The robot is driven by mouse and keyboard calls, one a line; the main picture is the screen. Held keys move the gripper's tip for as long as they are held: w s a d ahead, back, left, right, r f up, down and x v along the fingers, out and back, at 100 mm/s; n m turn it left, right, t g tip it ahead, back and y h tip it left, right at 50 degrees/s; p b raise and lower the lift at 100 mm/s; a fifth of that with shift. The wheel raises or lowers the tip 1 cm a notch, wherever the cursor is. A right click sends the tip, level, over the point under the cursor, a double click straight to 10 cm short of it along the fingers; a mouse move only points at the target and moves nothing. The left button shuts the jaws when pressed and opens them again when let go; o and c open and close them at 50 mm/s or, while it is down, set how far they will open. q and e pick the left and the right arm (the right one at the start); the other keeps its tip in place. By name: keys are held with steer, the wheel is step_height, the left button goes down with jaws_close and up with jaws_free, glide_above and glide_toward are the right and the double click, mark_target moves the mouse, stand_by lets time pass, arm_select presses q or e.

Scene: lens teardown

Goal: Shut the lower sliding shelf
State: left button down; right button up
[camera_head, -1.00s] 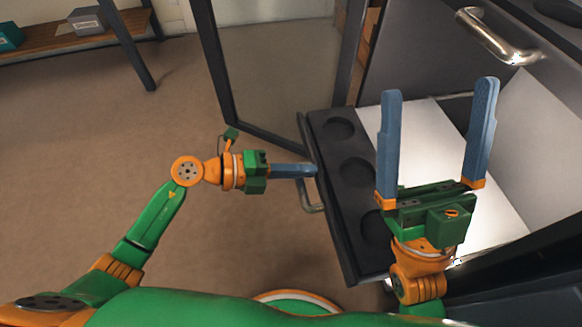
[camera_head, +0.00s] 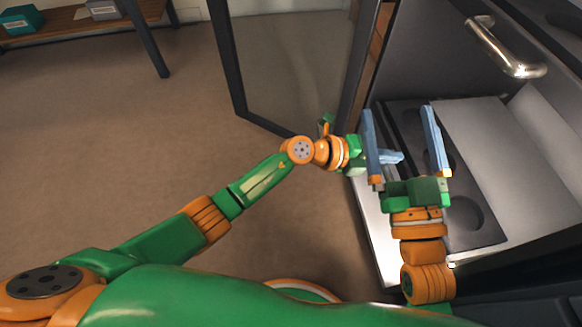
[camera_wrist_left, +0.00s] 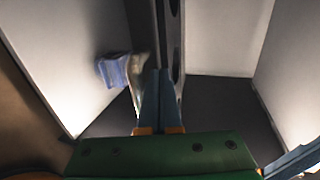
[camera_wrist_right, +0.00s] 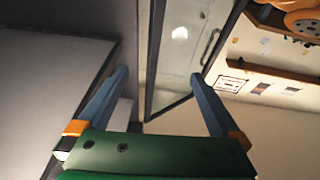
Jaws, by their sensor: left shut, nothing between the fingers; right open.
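The lower sliding shelf (camera_head: 465,222) has a dark front strip with round recesses and a pale floor behind it. It is partly out of the cabinet. My left gripper (camera_head: 393,157) is shut and empty, with its fingertips at the strip's outer side. In the left wrist view its closed fingers (camera_wrist_left: 160,100) point along the strip's edge (camera_wrist_left: 176,40); I cannot tell whether they touch. My right gripper (camera_head: 399,112) is open and empty above the shelf, with its fingers partly covering the left gripper and the strip. The shelf's own handle is not visible.
A silver handle (camera_head: 505,50) is on the drawer front above the shelf. A glass cabinet door (camera_head: 290,70) stands open at the back. A pale surface (camera_head: 375,235) lies left of the dark strip. The floor (camera_head: 120,140) at left is clear.

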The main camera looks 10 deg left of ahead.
mark_target(412, 155)
arm_select(q)
steer(key=d, duration=0.1)
steer(key=w+d+b, duration=0.1)
steer(key=d, duration=0.1)
steer(key=shift+d+r, duration=0.1)
steer(key=shift+d, duration=0.05)
arm_select(e)
steer(key=s+r+n+t+y, duration=0.1)
steer(key=s+r+t+y, duration=0.1)
steer(key=s+r+t, duration=0.2)
step_height(412, 155, up, 3)
steer(key=shift+s+a+f+y, duration=0.1)
steer(key=shift+s+a+y, duration=0.05)
steer(key=shift+y, duration=0.15)
